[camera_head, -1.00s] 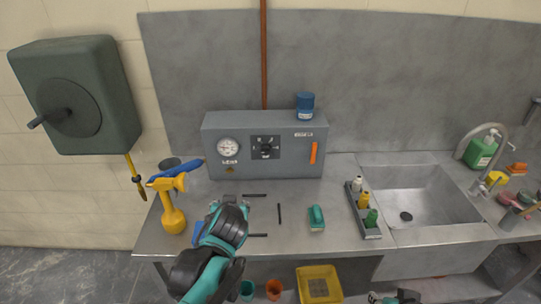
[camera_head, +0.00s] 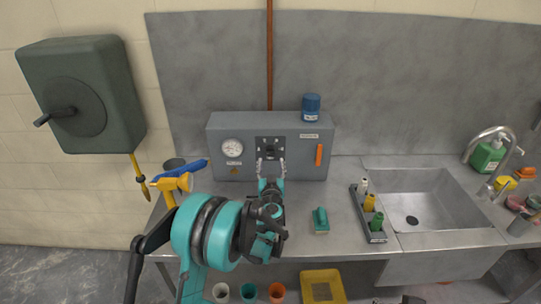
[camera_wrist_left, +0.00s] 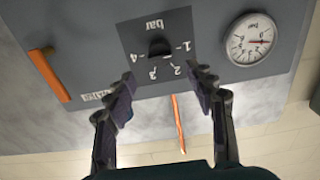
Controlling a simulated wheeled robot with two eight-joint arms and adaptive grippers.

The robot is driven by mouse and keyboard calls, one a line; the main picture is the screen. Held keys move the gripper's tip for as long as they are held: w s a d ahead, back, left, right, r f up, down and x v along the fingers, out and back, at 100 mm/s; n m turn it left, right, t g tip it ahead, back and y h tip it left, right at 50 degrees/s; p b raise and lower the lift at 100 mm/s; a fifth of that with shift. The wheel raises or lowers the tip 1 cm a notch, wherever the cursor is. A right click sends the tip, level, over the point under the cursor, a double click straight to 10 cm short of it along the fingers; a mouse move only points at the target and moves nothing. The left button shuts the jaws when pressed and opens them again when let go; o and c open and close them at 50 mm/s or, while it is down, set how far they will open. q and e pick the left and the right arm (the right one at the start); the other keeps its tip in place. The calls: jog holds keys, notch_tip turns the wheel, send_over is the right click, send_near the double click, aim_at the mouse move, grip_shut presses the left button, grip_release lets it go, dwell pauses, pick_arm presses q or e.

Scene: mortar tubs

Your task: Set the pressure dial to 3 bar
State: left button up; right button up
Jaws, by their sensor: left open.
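The pressure dial is a dark knob (camera_wrist_left: 159,46) on a black plate marked "bar", with small white numbers around it. It appears upside down in the left wrist view; which number it points at I cannot tell. In the head view the black dial plate (camera_head: 271,145) is on the front of the grey box (camera_head: 222,158). My left gripper (camera_head: 271,163) is open in front of and slightly below the dial, its fingers apart with nothing between them. It also shows in the left wrist view (camera_wrist_left: 163,82).
A round gauge (camera_head: 232,148) sits left of the dial and an orange handle (camera_head: 319,155) right of it. A blue container (camera_head: 311,107) stands on the box.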

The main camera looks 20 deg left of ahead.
aim_at(271, 153)
pick_arm(q)
jog(key=b+x, duration=0.1)
jog(key=x, duration=0.5)
jog(key=shift+w+a+f, duration=0.1)
jog(key=shift+w, duration=0.25)
jog(key=c, duration=1.2)
